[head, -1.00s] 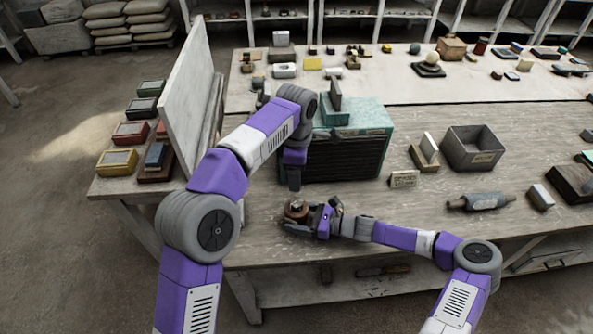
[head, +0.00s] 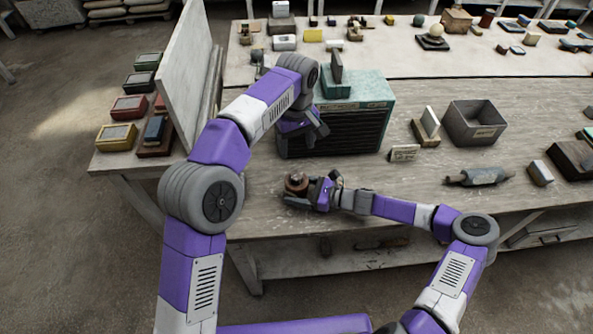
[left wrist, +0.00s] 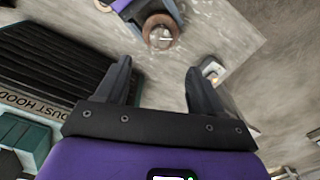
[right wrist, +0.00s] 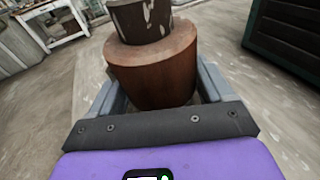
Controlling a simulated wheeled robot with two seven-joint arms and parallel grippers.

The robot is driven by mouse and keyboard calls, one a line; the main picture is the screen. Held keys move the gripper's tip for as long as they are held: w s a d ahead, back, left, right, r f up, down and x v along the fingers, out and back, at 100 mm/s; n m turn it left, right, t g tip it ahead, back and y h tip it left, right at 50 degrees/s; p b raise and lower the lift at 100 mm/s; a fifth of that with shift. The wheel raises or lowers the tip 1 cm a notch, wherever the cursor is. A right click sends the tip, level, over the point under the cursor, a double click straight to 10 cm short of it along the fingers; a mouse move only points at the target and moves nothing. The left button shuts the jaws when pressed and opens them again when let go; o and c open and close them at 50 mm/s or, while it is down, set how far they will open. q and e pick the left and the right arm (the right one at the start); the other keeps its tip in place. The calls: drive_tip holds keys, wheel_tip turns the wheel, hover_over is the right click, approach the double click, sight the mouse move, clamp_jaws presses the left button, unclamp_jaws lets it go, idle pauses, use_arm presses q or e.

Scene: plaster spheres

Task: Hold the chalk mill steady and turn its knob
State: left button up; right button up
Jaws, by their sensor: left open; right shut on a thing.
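The chalk mill (head: 297,184) stands at the near left of the bench, with a round red-brown wooden body and a darker, worn upper part. In the right wrist view its body (right wrist: 155,72) sits between the fingers, with the chipped dark top (right wrist: 140,20) above, cut by the frame edge. My right gripper (right wrist: 155,88) is shut on the body from the side. My left gripper (head: 316,134) is open and empty, up and behind the mill, in front of the dust hood. In the left wrist view the mill (left wrist: 162,30) shows beyond the open fingers (left wrist: 157,72), clear of them.
The teal dust hood (head: 370,118) with a dark slatted front stands right behind the mill. A grey bin (head: 473,125), a small sign (head: 404,153) and a roller-like tool (head: 478,177) lie to the right. A leaning pale board (head: 186,75) stands at left.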

sight(297, 174)
use_arm(q)
wheel_tip(297, 174, down, 12)
drive_tip(key=shift+r, duration=0.1)
idle(0.4)
drive_tip(key=c, duration=1.1)
drive_tip(key=shift+m, duration=0.4)
